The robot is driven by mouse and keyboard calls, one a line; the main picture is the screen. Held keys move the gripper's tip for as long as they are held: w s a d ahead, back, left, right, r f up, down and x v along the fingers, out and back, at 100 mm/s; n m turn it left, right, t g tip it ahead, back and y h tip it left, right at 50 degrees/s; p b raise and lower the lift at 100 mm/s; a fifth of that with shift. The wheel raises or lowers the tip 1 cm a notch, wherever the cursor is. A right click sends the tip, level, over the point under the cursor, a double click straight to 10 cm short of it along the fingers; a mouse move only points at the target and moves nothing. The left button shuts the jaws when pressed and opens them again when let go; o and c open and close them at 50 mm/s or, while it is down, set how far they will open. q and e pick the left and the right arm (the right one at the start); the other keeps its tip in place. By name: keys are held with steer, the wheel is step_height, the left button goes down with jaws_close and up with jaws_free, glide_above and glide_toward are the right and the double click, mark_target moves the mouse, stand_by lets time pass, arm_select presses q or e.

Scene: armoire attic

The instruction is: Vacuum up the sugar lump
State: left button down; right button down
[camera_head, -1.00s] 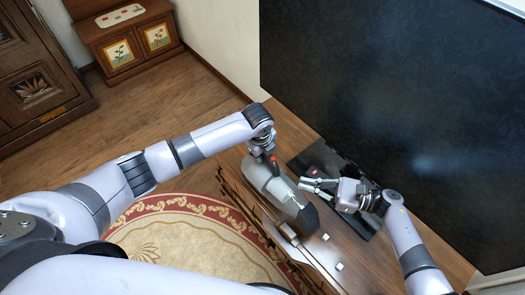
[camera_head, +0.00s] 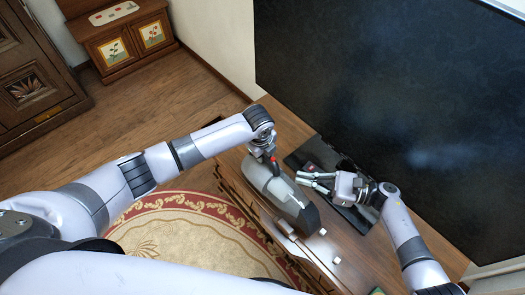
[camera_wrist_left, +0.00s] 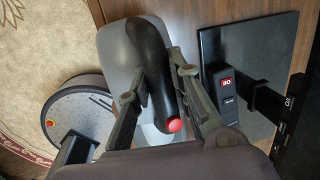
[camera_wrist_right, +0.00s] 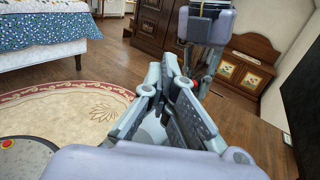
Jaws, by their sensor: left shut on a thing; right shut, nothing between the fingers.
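A grey handheld vacuum (camera_head: 268,186) with a black handle and red button is over the wooden TV stand. My left gripper (camera_head: 268,157) is shut on its handle; the left wrist view shows a finger on each side of the handle (camera_wrist_left: 150,62). The vacuum's dark nozzle end (camera_head: 308,221) points down and right. Two small white lumps are near it: one (camera_head: 322,231) close beside the nozzle, another (camera_head: 337,260) farther down. I cannot tell whether the nozzle touches the surface. My right gripper (camera_head: 316,181) is shut and empty, right of the vacuum.
A large dark television (camera_head: 400,110) stands behind on a black base (camera_head: 299,160). A black device with a red I/O mark (camera_wrist_left: 226,84) lies on that base. A patterned rug (camera_head: 175,240) lies left of the stand. A green thing (camera_head: 377,291) shows at the bottom edge.

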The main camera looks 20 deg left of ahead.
mark_target(275, 163)
arm_select(q)
steer(key=shift+s+d+r+p, duration=0.1)
steer(key=shift+s+d+p, duration=0.35)
steer(key=shift+d, duration=0.25)
steer(key=shift+s+d+p, duration=0.3)
steer(key=shift+s+d, duration=0.1)
steer(key=shift+d, duration=0.35)
steer(key=shift+s+d+r+p, duration=0.1)
steer(key=shift+s+d+p, duration=0.35)
steer(key=shift+d, duration=0.25)
stand_by(0.9)
stand_by(0.8)
steer(key=p+v, duration=0.3)
steer(key=w+p+v, duration=0.1)
steer(key=p+v, duration=0.4)
steer(key=p, duration=0.1)
steer(key=shift+w+r, duration=0.35)
steer(key=shift+r, duration=0.25)
steer(key=shift+f, duration=0.1)
stand_by(0.6)
